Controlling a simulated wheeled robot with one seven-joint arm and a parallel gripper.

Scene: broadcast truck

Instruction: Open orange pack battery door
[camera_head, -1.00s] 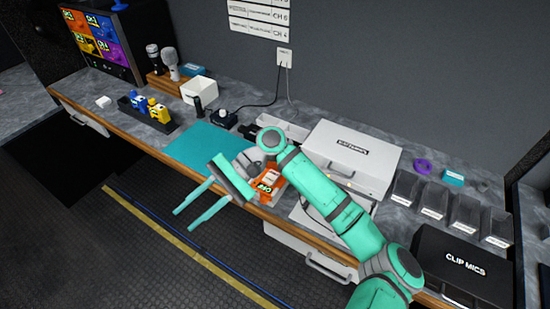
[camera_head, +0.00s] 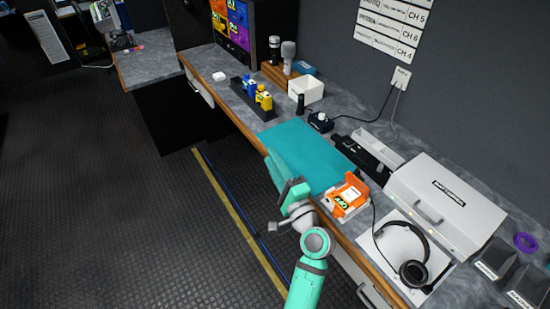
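The orange pack (camera_head: 349,192) sits in a pale holder near the front edge of the counter, just right of the teal mat (camera_head: 312,152). A white label or panel shows on its upper face, with a green marking at its front. I cannot make out the state of its battery door. My gripper (camera_head: 274,168) is left of the pack, at the mat's front edge, and apart from the pack. Its teal fingers point away from me and blend with the mat, so their gap is unclear. I see nothing held.
A headset (camera_head: 413,272) lies right of the pack, before a white case (camera_head: 448,200). Blue and yellow packs (camera_head: 263,97) stand in a black rack farther along. A white box (camera_head: 307,90) stands near the wall. The floor left of the counter is clear.

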